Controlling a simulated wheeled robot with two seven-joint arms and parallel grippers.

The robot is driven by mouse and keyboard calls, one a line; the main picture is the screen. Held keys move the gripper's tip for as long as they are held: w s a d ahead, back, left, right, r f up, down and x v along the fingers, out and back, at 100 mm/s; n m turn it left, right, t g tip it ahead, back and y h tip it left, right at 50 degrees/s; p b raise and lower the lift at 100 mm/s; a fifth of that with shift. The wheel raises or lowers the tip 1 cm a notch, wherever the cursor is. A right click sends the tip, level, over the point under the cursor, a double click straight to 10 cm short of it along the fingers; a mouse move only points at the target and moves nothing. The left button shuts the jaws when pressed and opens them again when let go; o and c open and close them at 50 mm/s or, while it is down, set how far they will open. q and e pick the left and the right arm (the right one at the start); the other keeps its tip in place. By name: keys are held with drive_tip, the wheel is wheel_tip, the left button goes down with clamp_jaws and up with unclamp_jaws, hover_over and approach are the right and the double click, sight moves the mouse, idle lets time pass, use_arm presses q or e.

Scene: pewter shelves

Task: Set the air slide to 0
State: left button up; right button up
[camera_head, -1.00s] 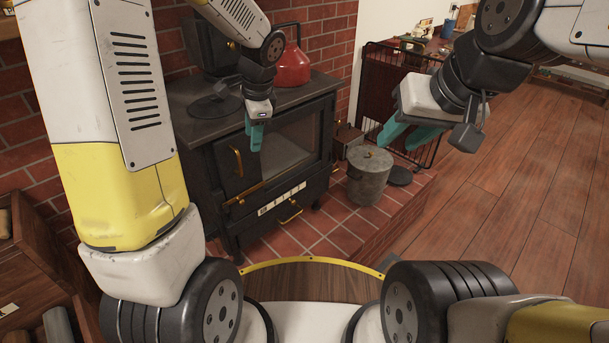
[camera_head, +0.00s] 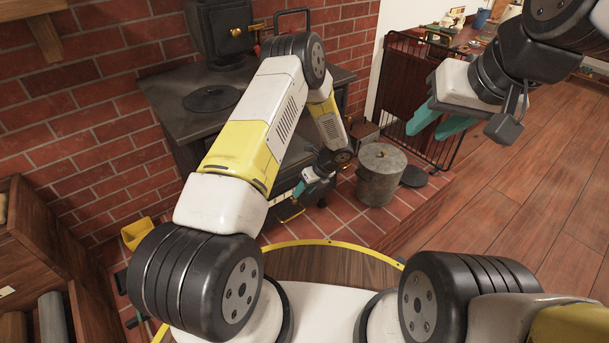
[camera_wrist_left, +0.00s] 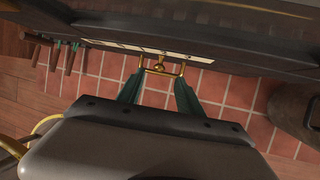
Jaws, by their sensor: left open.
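The black stove (camera_head: 188,112) stands against the brick wall, mostly behind my left arm. I cannot tell whether the fingers touch the handle. My right gripper (camera_head: 427,132) is open and empty, held over the floor side.
A grey lidded pot (camera_head: 379,178) stands on the brick hearth (camera_head: 340,222) right of my left gripper. A dark mesh guard (camera_head: 415,75) stands behind it. A wooden shelf (camera_head: 30,250) and a yellow container (camera_head: 137,233) are at left. Wooden floor at right is clear.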

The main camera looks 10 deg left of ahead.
sight(296, 200)
use_arm(q)
drive_tip(key=x, duration=0.6)
drive_tip(key=shift+a, duration=0.1)
drive_tip(key=shift+c, duration=0.4)
clamp_jaws()
idle(0.9)
